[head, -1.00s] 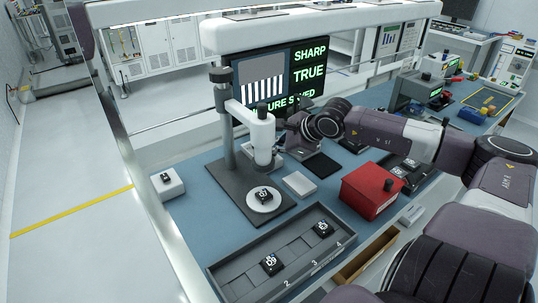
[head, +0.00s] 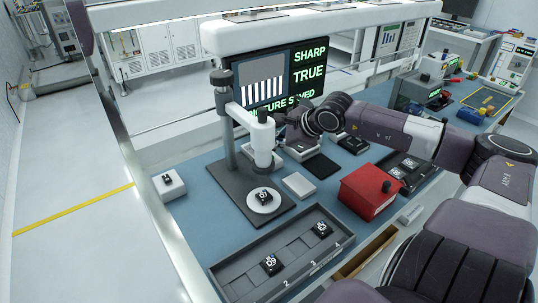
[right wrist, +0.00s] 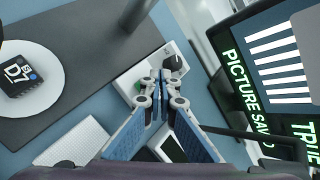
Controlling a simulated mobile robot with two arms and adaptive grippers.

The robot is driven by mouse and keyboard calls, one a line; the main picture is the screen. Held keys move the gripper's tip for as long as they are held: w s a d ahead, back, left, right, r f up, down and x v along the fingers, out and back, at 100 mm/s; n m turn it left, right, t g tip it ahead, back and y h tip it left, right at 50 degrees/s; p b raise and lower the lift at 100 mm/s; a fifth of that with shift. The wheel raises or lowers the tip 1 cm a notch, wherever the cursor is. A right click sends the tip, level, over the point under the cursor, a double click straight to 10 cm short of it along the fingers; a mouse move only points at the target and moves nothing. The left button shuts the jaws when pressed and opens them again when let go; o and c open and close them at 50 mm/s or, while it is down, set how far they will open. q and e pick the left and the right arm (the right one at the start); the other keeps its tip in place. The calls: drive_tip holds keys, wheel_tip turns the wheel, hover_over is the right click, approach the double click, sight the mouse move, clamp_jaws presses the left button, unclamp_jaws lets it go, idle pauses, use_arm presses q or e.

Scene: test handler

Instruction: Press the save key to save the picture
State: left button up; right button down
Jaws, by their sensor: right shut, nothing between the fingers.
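My right gripper (head: 292,132) is shut and empty, above the bench just right of the microscope (head: 262,140). In the right wrist view its closed fingertips (right wrist: 172,74) overlap a small white control box (right wrist: 133,82) with a dark round knob (right wrist: 173,62). No key label is readable. The monitor (head: 307,75) reads SHARP, TRUE and PICTURE SAVED. My left gripper is not in view.
A chip marked D7 sits on the microscope's round white stage (head: 263,208). A grey tray (head: 232,288) with chips lies in front. A white block (head: 299,185) lies between.

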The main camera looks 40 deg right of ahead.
drive_tip(key=shift+r+p, duration=1.6)
drive_tip(key=shift+r, duration=0.8)
drive_tip(key=shift+f, duration=0.15)
